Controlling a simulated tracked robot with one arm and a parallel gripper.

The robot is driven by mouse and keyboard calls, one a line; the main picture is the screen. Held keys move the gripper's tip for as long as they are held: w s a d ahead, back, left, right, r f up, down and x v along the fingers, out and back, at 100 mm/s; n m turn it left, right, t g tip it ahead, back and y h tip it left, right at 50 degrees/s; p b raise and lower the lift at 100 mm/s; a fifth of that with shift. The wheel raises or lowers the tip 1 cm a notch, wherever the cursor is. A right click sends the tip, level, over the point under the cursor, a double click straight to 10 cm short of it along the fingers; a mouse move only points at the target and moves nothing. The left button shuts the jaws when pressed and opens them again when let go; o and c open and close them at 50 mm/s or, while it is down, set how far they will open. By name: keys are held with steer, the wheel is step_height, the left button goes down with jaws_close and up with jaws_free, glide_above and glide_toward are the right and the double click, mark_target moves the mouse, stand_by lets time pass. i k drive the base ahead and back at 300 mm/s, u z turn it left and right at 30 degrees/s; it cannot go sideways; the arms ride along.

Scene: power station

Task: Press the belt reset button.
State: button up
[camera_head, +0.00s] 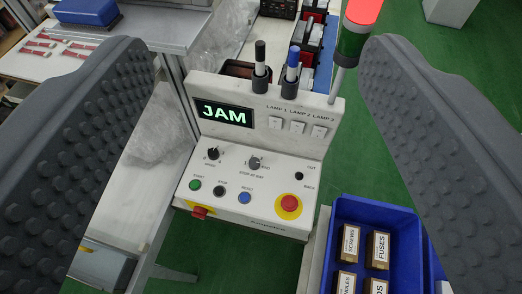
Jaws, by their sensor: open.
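A white control box (215,150) stands in the middle of the head camera view. Its small screen (223,114) reads JAM in green. On its sloped front sit a green button (195,185), a black button (219,191) and a blue button (245,198) in a row. Their labels are small; the one by the blue button seems to read RESET. A red mushroom button on a yellow ring (289,204) is to their right. My gripper (255,140) is open, its two wide dark pads at the left and right edges, with the box seen between them. No contact shows.
Two knobs (254,163) sit above the buttons. Two markers (292,70) stand in holders on top, beside a red and green signal lamp (359,25). A blue bin (345,208) with labelled boxes stands at lower right. Green floor shows around.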

mark_target(244, 197)
steer(key=k, duration=1.25)
steer(key=u, duration=0.35)
steer(key=i, duration=0.8)
steer(key=z, duration=0.35)
